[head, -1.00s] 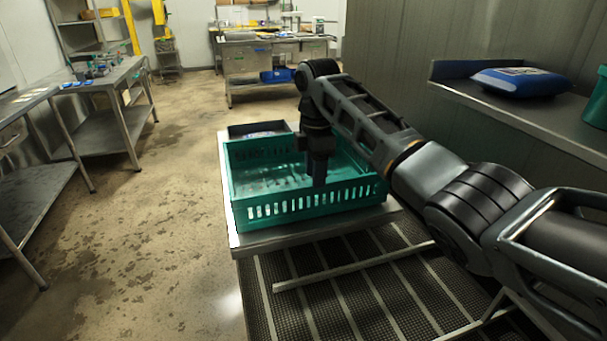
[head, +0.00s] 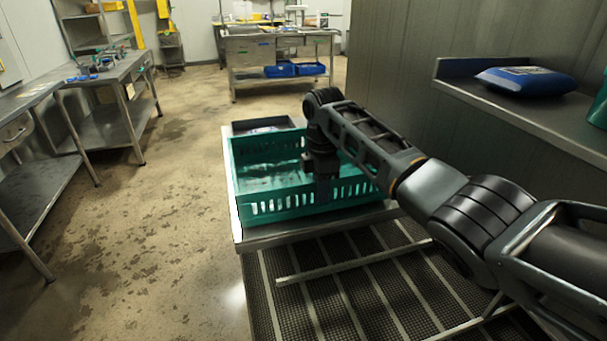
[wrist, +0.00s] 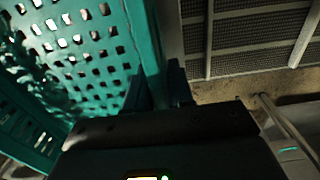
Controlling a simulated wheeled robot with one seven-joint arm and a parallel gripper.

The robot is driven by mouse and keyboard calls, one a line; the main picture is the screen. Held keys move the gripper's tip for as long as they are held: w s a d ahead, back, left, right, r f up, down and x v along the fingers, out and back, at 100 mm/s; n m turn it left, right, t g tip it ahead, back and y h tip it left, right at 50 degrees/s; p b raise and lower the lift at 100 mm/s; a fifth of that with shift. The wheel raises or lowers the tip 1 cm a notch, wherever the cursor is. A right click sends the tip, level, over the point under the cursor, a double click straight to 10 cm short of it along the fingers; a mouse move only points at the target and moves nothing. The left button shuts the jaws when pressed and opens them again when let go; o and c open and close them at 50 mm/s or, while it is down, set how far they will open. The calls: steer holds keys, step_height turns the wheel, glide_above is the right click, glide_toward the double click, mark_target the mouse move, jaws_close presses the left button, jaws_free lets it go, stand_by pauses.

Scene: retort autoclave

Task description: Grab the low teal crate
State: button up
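The low teal crate (head: 250,212) sits level on a flat metal surface. It has slotted walls and shows perforated teal surfaces in the wrist view (wrist: 85,45). My gripper (head: 326,188) points down at the crate's near long wall, right of the wall's middle. In the wrist view the two dark fingertips (wrist: 158,88) stand apart with the teal wall between them. I cannot tell whether they press on the wall. Part of the near wall is hidden behind my gripper.
A dark grey tray (head: 243,127) lies just behind the crate. A ribbed metal rack (head: 335,285) is in front. A shelf at right holds a blue bag (head: 525,80) near the wall. Steel tables (head: 105,115) stand at left. The floor (head: 165,200) between is clear.

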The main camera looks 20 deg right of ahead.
jaws_close()
steer(key=shift+r, duration=0.1)
stand_by(0.9)
